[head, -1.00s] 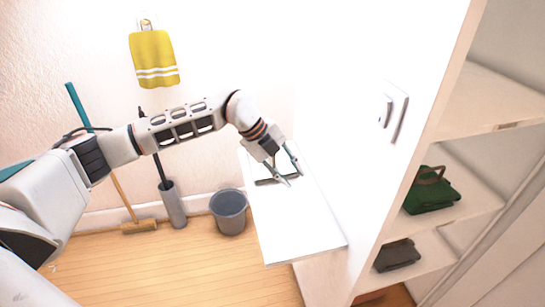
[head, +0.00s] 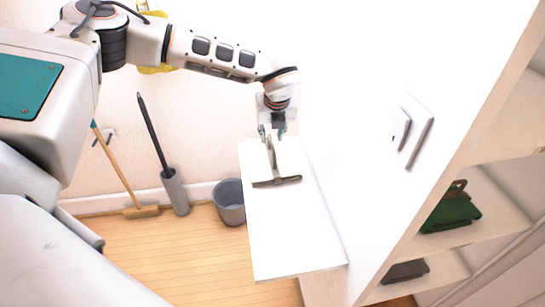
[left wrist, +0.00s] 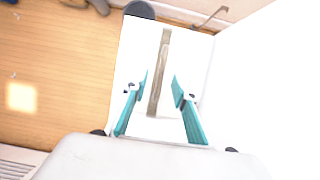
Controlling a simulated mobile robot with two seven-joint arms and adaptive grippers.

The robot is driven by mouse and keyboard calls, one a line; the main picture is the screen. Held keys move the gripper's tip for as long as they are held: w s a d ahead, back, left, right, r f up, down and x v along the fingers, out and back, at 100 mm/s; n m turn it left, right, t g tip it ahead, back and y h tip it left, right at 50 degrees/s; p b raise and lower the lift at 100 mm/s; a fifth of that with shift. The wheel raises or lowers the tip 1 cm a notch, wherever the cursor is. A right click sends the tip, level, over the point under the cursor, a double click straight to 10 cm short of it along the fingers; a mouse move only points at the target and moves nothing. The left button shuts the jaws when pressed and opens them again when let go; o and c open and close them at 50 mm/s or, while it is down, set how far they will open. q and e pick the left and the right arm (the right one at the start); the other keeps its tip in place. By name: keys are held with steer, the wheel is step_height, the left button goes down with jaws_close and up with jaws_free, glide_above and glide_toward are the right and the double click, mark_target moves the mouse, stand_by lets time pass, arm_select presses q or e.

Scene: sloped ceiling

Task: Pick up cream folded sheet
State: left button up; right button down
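I cannot make out a cream folded sheet in either view. Contact cannot be told. My right gripper is not in view.
A grey bucket (head: 229,203) stands on the floor left of the ledge. A broom (head: 141,211) and a brush in a grey holder (head: 174,192) lean by the wall. A green bag (head: 452,212) and a dark grey item (head: 405,271) are on cabinet shelves at right.

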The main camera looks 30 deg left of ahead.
mark_target(272, 142)
arm_select(q)
steer(key=shift+p+x, duration=0.3)
steer(key=shift+x, duration=2.4)
steer(key=shift+s+d+f, duration=0.1)
steer(key=shift+d+f, duration=0.05)
steer(key=shift+f, duration=0.15)
steer(key=shift+c, duration=0.4)
jaws_close()
